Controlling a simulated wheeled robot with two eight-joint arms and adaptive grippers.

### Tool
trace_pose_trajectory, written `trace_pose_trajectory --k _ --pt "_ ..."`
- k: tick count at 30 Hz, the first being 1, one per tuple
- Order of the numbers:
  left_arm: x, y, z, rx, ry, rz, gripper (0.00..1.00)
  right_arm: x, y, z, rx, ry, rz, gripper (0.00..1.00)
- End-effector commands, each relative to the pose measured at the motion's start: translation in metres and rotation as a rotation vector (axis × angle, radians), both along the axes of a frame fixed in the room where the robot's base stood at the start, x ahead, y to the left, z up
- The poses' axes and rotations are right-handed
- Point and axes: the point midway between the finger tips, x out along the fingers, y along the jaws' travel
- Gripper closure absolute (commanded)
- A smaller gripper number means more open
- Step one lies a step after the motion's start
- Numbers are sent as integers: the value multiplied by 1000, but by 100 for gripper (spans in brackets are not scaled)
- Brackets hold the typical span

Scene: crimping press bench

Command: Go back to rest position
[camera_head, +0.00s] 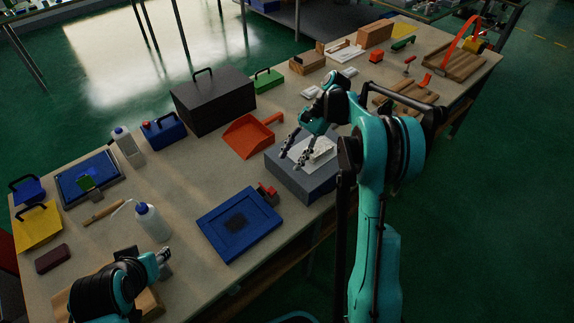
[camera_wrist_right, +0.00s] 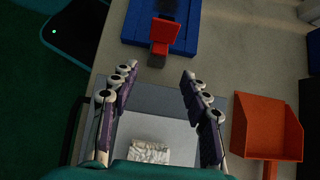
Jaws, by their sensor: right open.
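My right gripper (camera_head: 292,158) is open and empty, fingers pointing down over a grey box (camera_head: 290,183) with a pale sheet on top. In the right wrist view its two fingers (camera_wrist_right: 159,78) are spread wide apart. A small whitish, rough-looking block (camera_wrist_right: 149,152) lies on the pale sheet (camera_wrist_right: 176,133), near the gripper's palm; it also shows in the head view (camera_head: 320,149). My left gripper (camera_head: 162,257) is low at the front left of the bench, small and partly seen; whether its fingers are apart is unclear.
A blue tray-like plate (camera_head: 225,241) and a small red-topped piece (camera_head: 267,190) lie left of the grey box. A red-orange dustpan (camera_head: 247,138) is behind it. A black toolbox (camera_head: 214,103), bottles and wooden blocks crowd the bench. The dark green floor at right is clear.

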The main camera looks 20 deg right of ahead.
Motion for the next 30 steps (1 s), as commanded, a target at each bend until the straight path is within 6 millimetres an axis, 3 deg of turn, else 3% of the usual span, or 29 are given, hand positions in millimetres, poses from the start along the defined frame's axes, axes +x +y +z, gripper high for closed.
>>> trace_pose_trajectory --k 14,19,23,30 --pt "0 0 0 0 0 0 60 0 -1 1 0 0 0 53" --pt "0 0 0 0 0 0 60 -6 8 11 -26 -48 24 53" --pt "0 0 0 0 0 0 60 -23 26 31 -94 -173 88 53" --pt "0 0 0 0 0 0 60 -76 54 60 -279 -478 293 53"
